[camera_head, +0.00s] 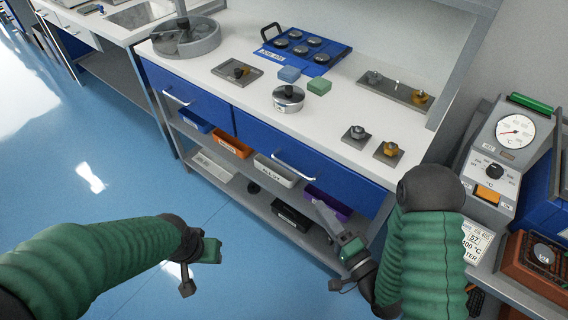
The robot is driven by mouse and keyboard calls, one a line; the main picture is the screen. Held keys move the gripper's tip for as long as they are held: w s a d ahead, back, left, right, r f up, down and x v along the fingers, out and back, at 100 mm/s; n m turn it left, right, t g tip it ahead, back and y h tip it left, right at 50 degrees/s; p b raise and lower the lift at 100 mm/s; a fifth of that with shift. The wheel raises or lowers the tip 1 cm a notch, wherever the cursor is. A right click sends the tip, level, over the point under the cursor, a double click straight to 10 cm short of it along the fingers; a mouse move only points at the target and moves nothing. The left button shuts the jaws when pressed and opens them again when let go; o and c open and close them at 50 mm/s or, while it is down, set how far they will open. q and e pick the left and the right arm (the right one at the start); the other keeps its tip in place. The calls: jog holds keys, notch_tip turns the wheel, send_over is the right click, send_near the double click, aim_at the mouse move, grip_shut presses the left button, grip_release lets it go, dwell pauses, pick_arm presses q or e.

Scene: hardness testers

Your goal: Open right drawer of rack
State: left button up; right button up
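The rack is a white-topped bench with two blue drawers side by side. The right drawer (345,180) looks flush with the bench front, and its pale bar handle (293,168) shows clear of both grippers. The left drawer (205,105) has a similar handle (176,98). My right gripper (328,215) is in front of the lower shelves, below and to the right of the right drawer's handle, apart from it. Its narrow grey fingers point up and left; their gap is unclear. My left gripper (200,270) hangs over the blue floor, away from the bench. Its fingers are hard to make out.
Under the drawers, the shelf holds blue, orange (231,146), white (277,170) and purple (328,200) bins. The benchtop carries a pot (288,98), a blue tray (304,47) and small pieces. A gauge device (510,135) stands at right. The floor at left is open.

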jog(key=w+b, duration=0.2)
jog(key=b, duration=0.3)
send_near(291, 166)
jog(key=a+x, duration=0.1)
jog(key=x, duration=0.4)
jog(key=w, duration=0.1)
jog(key=w+a, duration=0.1)
jog(key=w, duration=0.2)
jog(key=shift+a+f+b, duration=0.2)
jog(key=shift+f+b, duration=0.05)
jog(key=shift+b, duration=0.1)
pick_arm(q)
jog(key=s+x, duration=0.1)
jog(key=x, duration=0.5)
jog(key=shift+s+d+f, duration=0.25)
jog(key=shift+s+d, duration=0.05)
jog(key=shift+a, duration=0.1)
pick_arm(e)
jog(key=shift+a, duration=0.15)
jog(key=shift+c, duration=1.1)
jog(key=c, duration=0.5)
grip_shut()
jog(key=shift+f, duration=0.2)
